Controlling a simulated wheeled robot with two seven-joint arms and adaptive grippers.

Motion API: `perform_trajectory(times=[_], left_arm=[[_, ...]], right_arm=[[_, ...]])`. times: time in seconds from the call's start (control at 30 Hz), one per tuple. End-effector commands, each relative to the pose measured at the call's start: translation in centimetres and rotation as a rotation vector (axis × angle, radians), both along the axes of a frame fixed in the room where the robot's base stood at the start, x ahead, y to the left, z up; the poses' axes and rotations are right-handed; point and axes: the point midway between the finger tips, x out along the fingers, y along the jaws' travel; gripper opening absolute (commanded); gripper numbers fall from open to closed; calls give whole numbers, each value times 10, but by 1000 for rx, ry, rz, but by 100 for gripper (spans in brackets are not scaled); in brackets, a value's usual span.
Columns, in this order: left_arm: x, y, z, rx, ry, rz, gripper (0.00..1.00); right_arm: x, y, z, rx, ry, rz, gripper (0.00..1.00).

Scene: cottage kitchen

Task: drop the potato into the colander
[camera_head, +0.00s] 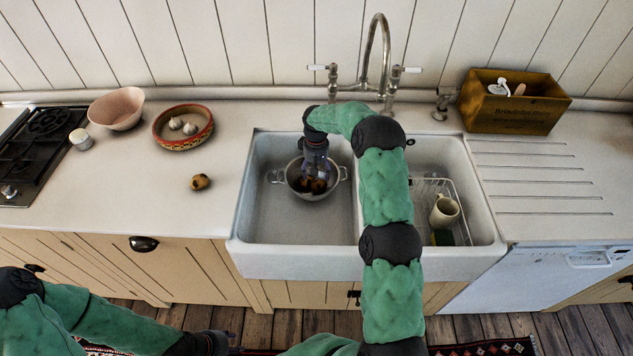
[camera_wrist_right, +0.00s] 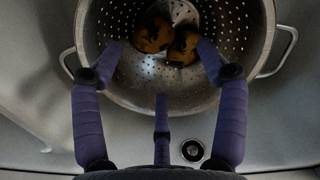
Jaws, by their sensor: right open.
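The metal colander (camera_head: 335,190) with two side handles stands in the left sink basin. In the right wrist view, two brown, dark-patched potatoes (camera_wrist_right: 153,36) (camera_wrist_right: 184,47) lie inside the perforated colander (camera_wrist_right: 118,82). Another potato (camera_head: 201,182) lies on the counter left of the sink. My right gripper (camera_head: 316,174) points down over the colander; in its wrist view, its purple fingers (camera_wrist_right: 161,62) are spread, with nothing held. My left gripper (camera_head: 212,343) is low at the bottom edge, away from the counter; its fingers are not clear.
A patterned bowl (camera_head: 183,142) with garlic, a pink bowl (camera_head: 117,121) and a small jar (camera_head: 80,139) stand left, beside the hob (camera_head: 40,150). The tap (camera_head: 372,75) rises behind the sink. A rack (camera_head: 430,190) with a mug (camera_head: 444,210) occupies the right basin.

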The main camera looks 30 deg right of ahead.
Motion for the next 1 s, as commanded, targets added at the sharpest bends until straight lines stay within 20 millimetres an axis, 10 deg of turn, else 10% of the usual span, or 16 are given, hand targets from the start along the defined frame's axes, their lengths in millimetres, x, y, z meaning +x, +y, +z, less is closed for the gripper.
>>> perform_trajectory(times=[0.5,1.0], left_arm=[[0,0,0,0,0,0,40],[0,0,0,0,0,0,40]], right_arm=[[1,0,93,-1,-4,0,74],[1,0,113,0,-2,0,74]])
